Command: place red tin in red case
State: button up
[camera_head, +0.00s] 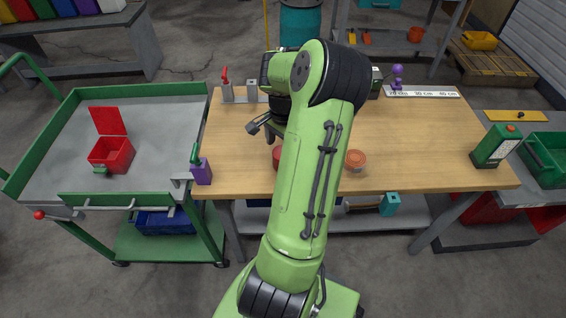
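The red case (112,153) stands on the green-rimmed cart at the left, with its lid raised at the back. A red thing, likely the red tin (277,157), stands on the wooden table and is mostly hidden behind my arm. A round orange-brown tin (356,160) sits on the table just right of my arm. My gripper (264,127) is above the table, left of my arm and behind the red thing in the picture. It is partly hidden by my arm, and its opening cannot be made out.
The cart (60,175) adjoins the wooden table (425,135). A clamp (227,91) is at the table's back left, a purple object (397,76) at the back right, a green can (496,147) at the right edge.

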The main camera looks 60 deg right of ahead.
jog(key=shift+f, duration=0.4)
jog(key=shift+r, duration=0.1)
jog(key=c, duration=1.6)
notch_tip(320, 180, up, 10)
jog(key=p, duration=0.3)
jog(key=shift+p, duration=0.35)
jog(key=shift+c, duration=0.2)
